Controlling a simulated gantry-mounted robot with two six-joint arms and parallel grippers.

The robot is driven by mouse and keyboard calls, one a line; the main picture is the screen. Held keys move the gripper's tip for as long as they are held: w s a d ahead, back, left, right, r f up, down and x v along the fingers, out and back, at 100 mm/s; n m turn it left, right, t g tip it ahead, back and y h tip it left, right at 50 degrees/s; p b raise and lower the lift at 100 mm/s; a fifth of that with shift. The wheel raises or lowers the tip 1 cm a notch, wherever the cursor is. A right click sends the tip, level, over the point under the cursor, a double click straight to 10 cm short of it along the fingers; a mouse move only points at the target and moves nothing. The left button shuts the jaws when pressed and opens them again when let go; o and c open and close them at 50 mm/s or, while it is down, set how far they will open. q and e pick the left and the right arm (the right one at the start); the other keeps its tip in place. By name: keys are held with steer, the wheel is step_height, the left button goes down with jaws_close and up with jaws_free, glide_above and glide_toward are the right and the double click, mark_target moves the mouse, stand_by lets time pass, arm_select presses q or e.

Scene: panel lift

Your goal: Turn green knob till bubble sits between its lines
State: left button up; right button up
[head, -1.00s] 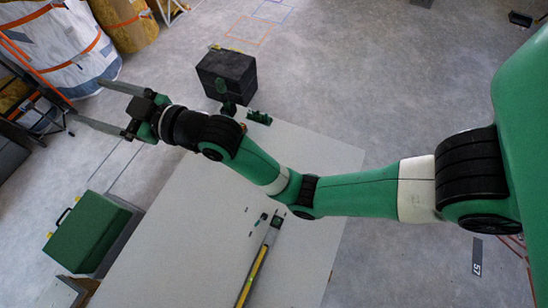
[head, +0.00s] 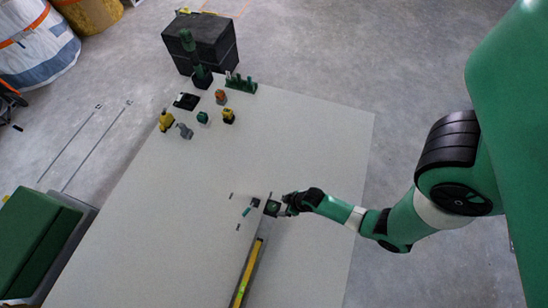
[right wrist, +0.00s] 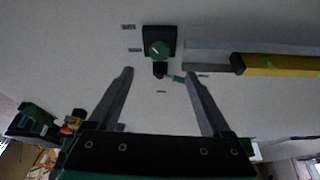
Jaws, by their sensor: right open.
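The green knob (right wrist: 157,49) is round with a pale mark and sits on a small black block. In the head view the knob (head: 272,207) is just left of my right gripper (head: 284,206). In the right wrist view my right gripper (right wrist: 160,72) is open and empty, its fingers apart from the knob, which shows beyond their tips. A yellow spirit level (right wrist: 285,67) with a green vial patch lies on a grey bar beside the knob block; in the head view the level (head: 248,273) runs toward the lower edge. The bubble and its lines are too small to make out. My left gripper is not in view.
The pale panel (head: 165,225) has wide clear areas. Several small yellow, grey, green and orange items stand at its far end, near a black box (head: 208,45). A green case (head: 35,235) stands left of the panel.

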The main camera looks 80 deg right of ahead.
mark_target(273, 207)
steer(key=b+x, duration=0.4)
steer(key=x, duration=0.1)
steer(key=b+x, duration=0.4)
steer(key=x, duration=0.2)
steer(key=shift+w+d+f, duration=0.15)
steer(key=shift+w+f, duration=0.05)
steer(key=shift+w, duration=0.15)
steer(key=shift+r, duration=0.1)
jaws_close()
